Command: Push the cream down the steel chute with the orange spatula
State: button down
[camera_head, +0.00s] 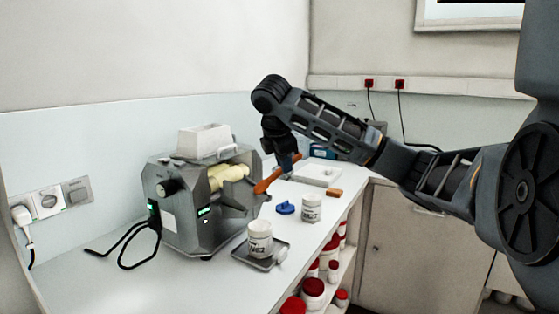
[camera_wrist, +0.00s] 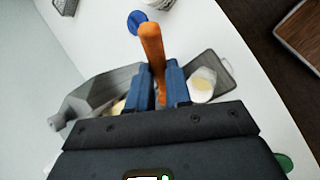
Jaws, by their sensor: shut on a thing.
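My gripper (camera_head: 285,165) is shut on the orange spatula (camera_head: 267,182) above the counter, at the right side of the mill. In the wrist view the spatula's orange handle (camera_wrist: 152,45) stands between the blue fingers (camera_wrist: 158,90); its far end is hidden. The steel chute (camera_head: 240,208) slopes at the front of the mill's pale rollers (camera_head: 228,176). In the wrist view a pale yellow patch (camera_wrist: 117,108) shows beside the fingers; I cannot tell whether it is cream on the chute. An open white jar (camera_head: 260,236) stands on a small grey scale plate (camera_head: 243,255), with pale stuff inside it (camera_wrist: 203,78).
The grey mill (camera_head: 178,210) carries a white hopper (camera_head: 203,140). A blue lid (camera_head: 285,208) and a second white jar (camera_head: 311,208) stand to the right. A white tray (camera_head: 318,174) and an orange-brown handle (camera_head: 335,192) lie behind. Black cables lie at the left. Shelves with red-lidded jars are below.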

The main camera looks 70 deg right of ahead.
jog(key=shift+s+a+f, duration=0.2)
jog(key=shift+s+f, duration=0.2)
jog(key=shift+s, duration=0.4)
jog(key=shift+w+d+r+p, duration=0.15)
jog(key=shift+w+r+p, duration=0.3)
jog(key=shift+w, duration=0.3)
jog(key=shift+w+d+r+p, duration=0.25)
jog(key=shift+w+p, duration=0.25)
jog(key=shift+w, duration=0.25)
jog(key=shift+w+d+r+p, duration=0.1)
jog(key=shift+w+r+p, duration=0.35)
jog(key=shift+w, duration=0.3)
jog(key=shift+w+d, duration=0.15)
jog(key=shift+w, duration=0.35)
jog(key=shift+r+p, duration=0.1)
jog(key=shift+p, duration=0.2)
jog(key=shift+s+r+p, duration=0.4)
jog(key=shift+r+p, duration=0.15)
jog(key=shift+r, duration=0.35)
jog(key=shift+s+r+p, duration=0.35)
jog(key=shift+r+p, duration=0.15)
jog(key=shift+r, duration=0.35)
jog(key=shift+s+a+r, duration=0.15)
jog(key=shift+s+r, duration=0.1)
jog(key=shift+r, duration=0.25)
jog(key=shift+s+a+r, duration=0.15)
jog(key=shift+s+r, duration=0.05)
jog(key=shift+r, duration=0.25)
